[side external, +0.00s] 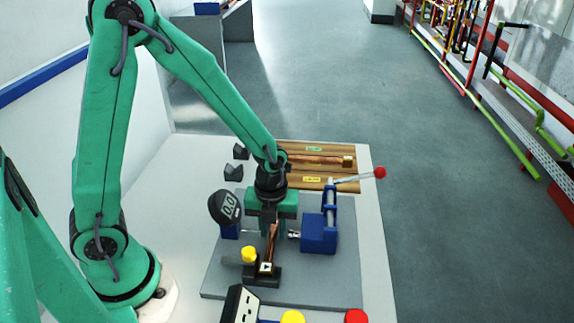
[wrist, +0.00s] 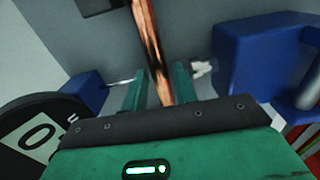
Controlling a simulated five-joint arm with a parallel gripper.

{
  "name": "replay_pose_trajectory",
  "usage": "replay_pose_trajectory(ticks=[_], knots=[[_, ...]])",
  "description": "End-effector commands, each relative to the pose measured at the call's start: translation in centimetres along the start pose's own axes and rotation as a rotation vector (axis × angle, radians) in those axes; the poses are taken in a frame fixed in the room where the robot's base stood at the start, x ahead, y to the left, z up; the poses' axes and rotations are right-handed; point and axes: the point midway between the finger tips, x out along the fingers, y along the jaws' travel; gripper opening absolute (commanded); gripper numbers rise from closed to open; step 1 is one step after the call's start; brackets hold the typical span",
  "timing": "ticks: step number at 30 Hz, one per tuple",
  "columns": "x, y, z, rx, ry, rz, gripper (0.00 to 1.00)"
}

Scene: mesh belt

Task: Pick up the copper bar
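A copper bar (side external: 271,243) is at the middle of the grey plate, below my gripper, its near end at a black stop block (side external: 262,277). In the wrist view the bar (wrist: 150,40) runs from the top edge down between my two green fingers. My gripper (side external: 270,222) points down over the bar. Its fingers (wrist: 160,82) stand on either side of the bar, with narrow gaps that look clear of it. The gripper looks open. The bar's part under the gripper body is hidden. A second copper bar (side external: 318,159) lies in the wooden tray (side external: 302,172).
A round gauge (side external: 225,207) reading 0.0 stands left of the bar. A blue clamp (side external: 319,238) with a red-knobbed lever (side external: 379,172) stands right. A yellow knob (side external: 249,254) is close by on the left. Black blocks (side external: 233,172) sit behind. The plate's front right (side external: 325,280) is clear.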

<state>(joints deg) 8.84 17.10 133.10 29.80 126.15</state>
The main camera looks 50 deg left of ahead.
Motion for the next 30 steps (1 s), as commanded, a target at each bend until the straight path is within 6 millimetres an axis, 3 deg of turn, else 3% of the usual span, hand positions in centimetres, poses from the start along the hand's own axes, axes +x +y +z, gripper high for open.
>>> replay_pose_trajectory(ticks=[5, 9, 23, 30], knots=[[0.0, 0.0, 0.0, 0.000, 0.000, 0.000, 0.27], [0.0, 0.0, 0.0, 0.000, 0.000, 0.000, 0.00], [-0.2, -0.1, 0.1, 0.000, -0.002, -0.002, 0.00], [-1.4, -0.1, 0.1, 0.000, -0.003, -0.004, 0.00]])
